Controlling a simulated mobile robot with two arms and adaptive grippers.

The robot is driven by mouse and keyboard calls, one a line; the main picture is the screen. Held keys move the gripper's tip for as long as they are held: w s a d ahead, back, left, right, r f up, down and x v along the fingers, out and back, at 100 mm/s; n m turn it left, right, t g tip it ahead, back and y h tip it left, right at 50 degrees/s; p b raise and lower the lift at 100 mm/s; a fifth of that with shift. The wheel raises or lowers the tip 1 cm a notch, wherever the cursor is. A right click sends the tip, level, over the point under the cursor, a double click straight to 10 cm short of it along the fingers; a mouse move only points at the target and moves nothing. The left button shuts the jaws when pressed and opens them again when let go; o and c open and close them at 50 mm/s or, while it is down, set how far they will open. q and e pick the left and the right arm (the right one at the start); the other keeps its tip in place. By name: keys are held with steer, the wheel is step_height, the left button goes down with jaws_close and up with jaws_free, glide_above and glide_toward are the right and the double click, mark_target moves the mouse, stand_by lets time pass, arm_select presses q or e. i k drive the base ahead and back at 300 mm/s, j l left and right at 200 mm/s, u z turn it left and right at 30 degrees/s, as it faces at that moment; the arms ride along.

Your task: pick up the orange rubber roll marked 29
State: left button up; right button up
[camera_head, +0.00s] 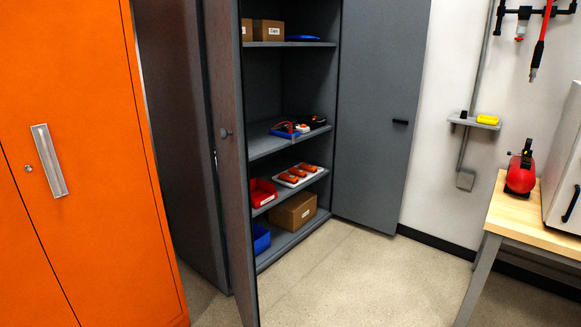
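Several orange rolls (298,173) lie in a row on a pale tray (290,185) on a lower shelf of the open grey cabinet. Their markings are too small to read, so I cannot tell which is marked 29. Neither of my grippers is in view.
A red bin (262,192) is left of the tray. A cardboard box (294,212) stands below it, near a blue bin (261,239). The left cabinet door (232,160) stands open in front of the shelves' left side. A wooden bench (510,218) is at right. The middle floor is clear.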

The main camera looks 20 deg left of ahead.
mark_target(310, 168)
steer(key=i+u, duration=0.15)
steer(key=i, duration=0.35)
steer(key=i+u, duration=0.1)
steer(key=i, duration=0.4)
steer(key=i+l+u, duration=0.15)
steer(key=i, duration=0.4)
steer(key=i+l+u, duration=0.1)
steer(key=i, duration=0.4)
steer(key=i+l+u, duration=0.15)
steer(key=i, duration=0.35)
steer(key=i+l+u, duration=0.1)
steer(key=i+l, duration=0.2)
steer(key=i, duration=0.15)
